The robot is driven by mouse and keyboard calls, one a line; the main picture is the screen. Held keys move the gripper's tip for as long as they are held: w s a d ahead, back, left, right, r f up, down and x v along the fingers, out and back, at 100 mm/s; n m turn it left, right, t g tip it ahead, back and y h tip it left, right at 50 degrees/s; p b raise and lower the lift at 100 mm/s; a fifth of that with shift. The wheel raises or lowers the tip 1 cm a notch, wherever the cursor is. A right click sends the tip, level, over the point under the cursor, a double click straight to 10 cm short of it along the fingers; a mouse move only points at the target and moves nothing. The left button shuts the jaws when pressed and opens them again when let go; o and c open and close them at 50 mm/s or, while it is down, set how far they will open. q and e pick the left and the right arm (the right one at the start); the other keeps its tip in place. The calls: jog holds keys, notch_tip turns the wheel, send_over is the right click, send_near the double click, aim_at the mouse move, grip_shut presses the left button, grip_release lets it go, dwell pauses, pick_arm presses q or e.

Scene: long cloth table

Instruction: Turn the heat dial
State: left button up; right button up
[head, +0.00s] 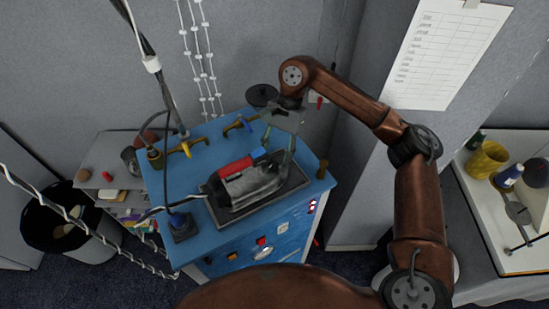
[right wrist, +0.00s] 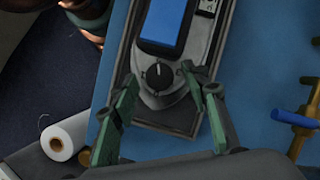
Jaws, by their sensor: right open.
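A dark steam iron (head: 250,182) with a red handle lies in a black tray (head: 222,222) on top of a blue cabinet. A blue part of the iron shows at its right end and again in the right wrist view (right wrist: 163,25). The heat dial (right wrist: 159,75), a round black knob with a pale mark, sits on the iron's grey end in the right wrist view. My right gripper (head: 279,147) is above that end of the iron. In the right wrist view its open green fingers (right wrist: 158,78) appear on either side of the dial; contact cannot be told. My left gripper is not in view.
A white roll (right wrist: 66,138) lies beside the cabinet in the right wrist view. A grey wall stands behind.

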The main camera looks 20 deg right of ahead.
jog(key=shift+r, duration=0.15)
jog(key=v, duration=1.1)
jog(key=shift+r, duration=0.35)
